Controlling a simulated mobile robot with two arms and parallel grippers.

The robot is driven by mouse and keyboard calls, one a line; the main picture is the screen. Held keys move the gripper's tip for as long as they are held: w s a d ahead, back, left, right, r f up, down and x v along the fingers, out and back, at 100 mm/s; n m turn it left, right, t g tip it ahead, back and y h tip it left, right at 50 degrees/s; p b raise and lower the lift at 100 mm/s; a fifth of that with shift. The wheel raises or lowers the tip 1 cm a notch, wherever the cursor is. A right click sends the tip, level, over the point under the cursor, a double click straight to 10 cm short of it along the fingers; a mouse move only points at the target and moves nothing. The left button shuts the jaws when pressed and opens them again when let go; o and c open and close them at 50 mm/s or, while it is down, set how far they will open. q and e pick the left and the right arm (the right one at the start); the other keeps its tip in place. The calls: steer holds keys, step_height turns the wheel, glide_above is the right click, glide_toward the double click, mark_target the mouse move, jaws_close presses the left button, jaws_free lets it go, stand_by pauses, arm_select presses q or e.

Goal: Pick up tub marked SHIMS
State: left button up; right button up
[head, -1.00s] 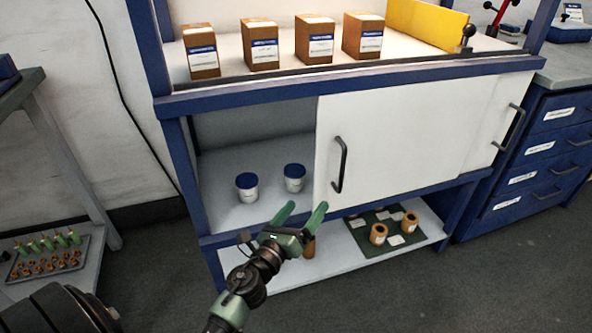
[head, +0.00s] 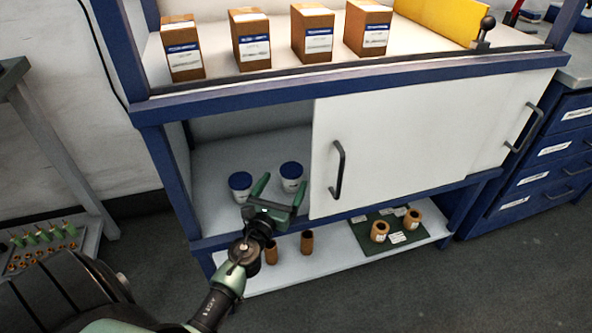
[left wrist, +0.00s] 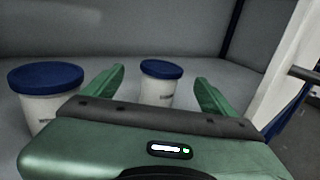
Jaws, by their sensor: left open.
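Two white tubs with blue lids stand in the open left part of the cabinet: a left tub (head: 240,186) and a right tub (head: 291,172). Their labels are too small or hidden to read, so I cannot tell which is marked SHIMS. My left gripper (head: 281,188) is open at the cabinet opening, in front of the right tub. In the left wrist view, the right tub (left wrist: 160,88) shows between the open fingers, a little beyond them, its lower part hidden. The left tub (left wrist: 45,88) stands outside the left finger. My right gripper is not in view.
A white sliding door (head: 390,150) covers the cabinet right of the tubs. A blue frame rail (head: 215,241) edges the opening below. Brown cylinders (head: 307,242) stand on the lower shelf, and labelled boxes (head: 252,40) stand on top.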

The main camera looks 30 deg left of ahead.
mark_target(285, 178)
arm_select(q)
steer(key=x, duration=0.3)
steer(key=shift+w+a, duration=0.1)
steer(key=shift+a, duration=0.1)
steer(key=shift+w+r, duration=0.1)
steer(key=shift+w, duration=0.25)
steer(key=x, duration=0.4)
steer(key=shift+w+d, duration=0.2)
steer(key=shift+w, duration=0.05)
steer(key=shift+w+a, duration=0.1)
steer(key=shift+w, duration=0.2)
steer(key=c, duration=1.5)
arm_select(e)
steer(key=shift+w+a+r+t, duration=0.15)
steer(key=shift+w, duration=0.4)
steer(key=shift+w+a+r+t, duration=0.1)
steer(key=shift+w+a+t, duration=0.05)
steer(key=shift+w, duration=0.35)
